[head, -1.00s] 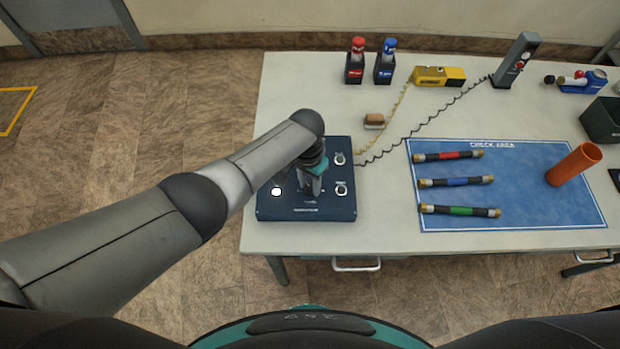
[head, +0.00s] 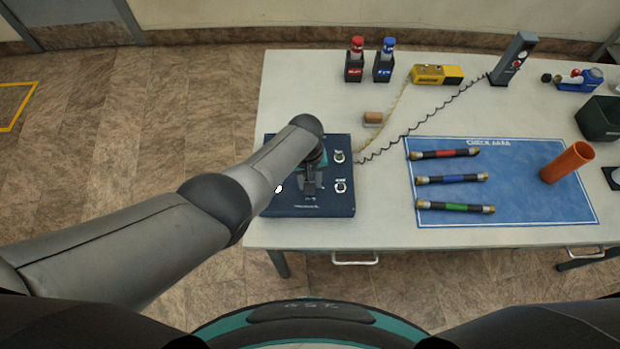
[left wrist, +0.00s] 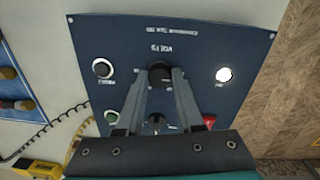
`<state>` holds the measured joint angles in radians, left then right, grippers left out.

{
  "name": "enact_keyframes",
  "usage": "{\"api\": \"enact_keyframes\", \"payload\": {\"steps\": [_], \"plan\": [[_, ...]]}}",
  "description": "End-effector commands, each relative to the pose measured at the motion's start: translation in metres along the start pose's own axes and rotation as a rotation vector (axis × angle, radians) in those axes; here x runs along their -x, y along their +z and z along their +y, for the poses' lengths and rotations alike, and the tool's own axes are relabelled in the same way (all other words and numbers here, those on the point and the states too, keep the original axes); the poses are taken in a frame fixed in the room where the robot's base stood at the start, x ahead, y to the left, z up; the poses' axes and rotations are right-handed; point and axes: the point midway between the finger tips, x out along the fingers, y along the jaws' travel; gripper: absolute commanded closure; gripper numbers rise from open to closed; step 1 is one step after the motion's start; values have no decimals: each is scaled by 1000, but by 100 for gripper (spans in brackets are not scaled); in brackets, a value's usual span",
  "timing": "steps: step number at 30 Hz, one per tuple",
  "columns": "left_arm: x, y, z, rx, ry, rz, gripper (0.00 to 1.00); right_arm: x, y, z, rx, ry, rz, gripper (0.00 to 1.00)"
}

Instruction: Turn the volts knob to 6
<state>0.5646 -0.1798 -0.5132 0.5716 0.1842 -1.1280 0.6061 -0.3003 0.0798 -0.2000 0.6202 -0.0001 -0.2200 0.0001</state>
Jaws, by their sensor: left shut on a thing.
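The blue control panel (head: 335,208) lies at the left end of the white table. In the left wrist view, the black volts knob (left wrist: 160,72) sits under the "VOLTS" label, near the panel's middle. My left gripper (left wrist: 161,80) reaches over the panel, and its two fingers are shut on the volts knob, one on each side. In the head view my left gripper (head: 309,190) and arm cover the knob. The knob's pointer and the scale numbers are too small or hidden to read. My right gripper is not in view.
The panel also bears a lit white lamp (left wrist: 224,74), a red button (left wrist: 209,121) and smaller knobs (left wrist: 103,68). To the right lies a blue check-area mat (head: 520,206) with three banded tubes and an orange cylinder (head: 567,162).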

Motion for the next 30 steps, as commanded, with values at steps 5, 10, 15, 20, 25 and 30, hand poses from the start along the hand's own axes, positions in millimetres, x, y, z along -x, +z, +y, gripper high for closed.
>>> {"api": "enact_keyframes", "payload": {"steps": [5,10,15,20,25,30], "plan": [[1,-1,1,42,2,5,100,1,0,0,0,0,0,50],[1,-2,1,55,2,7,100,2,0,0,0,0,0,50],[1,-2,1,56,2,8,100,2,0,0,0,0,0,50],[1,-2,1,56,2,8,100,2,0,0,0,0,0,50],[1,-2,0,55,1,7,45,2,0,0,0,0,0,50],[0,-1,0,55,1,5,34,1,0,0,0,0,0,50]]}}
